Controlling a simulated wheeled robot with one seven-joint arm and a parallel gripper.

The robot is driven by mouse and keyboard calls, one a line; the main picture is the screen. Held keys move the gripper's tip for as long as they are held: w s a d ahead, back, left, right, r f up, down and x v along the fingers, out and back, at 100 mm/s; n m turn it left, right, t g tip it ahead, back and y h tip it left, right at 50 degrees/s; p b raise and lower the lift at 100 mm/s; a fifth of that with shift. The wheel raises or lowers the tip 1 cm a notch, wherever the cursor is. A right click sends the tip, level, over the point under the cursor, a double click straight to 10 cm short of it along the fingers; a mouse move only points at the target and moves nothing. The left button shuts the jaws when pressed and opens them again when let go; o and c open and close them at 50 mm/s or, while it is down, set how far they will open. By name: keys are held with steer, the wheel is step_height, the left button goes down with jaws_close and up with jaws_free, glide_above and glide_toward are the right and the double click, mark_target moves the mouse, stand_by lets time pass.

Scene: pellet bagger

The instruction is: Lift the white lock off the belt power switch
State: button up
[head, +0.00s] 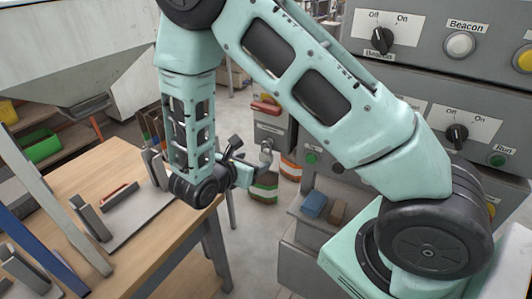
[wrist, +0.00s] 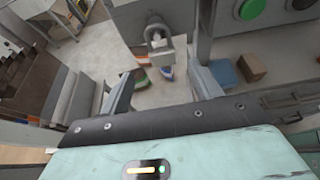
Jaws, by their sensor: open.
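The white lock (wrist: 160,50) shows in the wrist view as a pale block with a dark ring-shaped part above it, beyond my fingertips. It is near the middle of the picture, roughly between the lines of my two fingers, and apart from them. The switch beneath it cannot be made out. My gripper (wrist: 162,82) is open and empty, with one finger on each side. In the head view my gripper (head: 248,157) is in the gap between the wooden bench and the grey cabinet; the lock is hard to separate from it there.
A wooden bench (head: 100,173) with metal fixtures stands at left. The grey control cabinet (head: 425,70) is at right. A blue block (head: 313,204) and a brown block (head: 336,212) lie on a low ledge. Banded containers (head: 264,188) stand on the floor behind my gripper.

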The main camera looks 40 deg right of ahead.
mark_target(264, 158)
steer(key=p+x, duration=0.2)
steer(key=x, duration=0.4)
steer(key=shift+s+d+f, duration=0.15)
steer(key=shift+d, duration=0.1)
steer(key=c, duration=1.1)
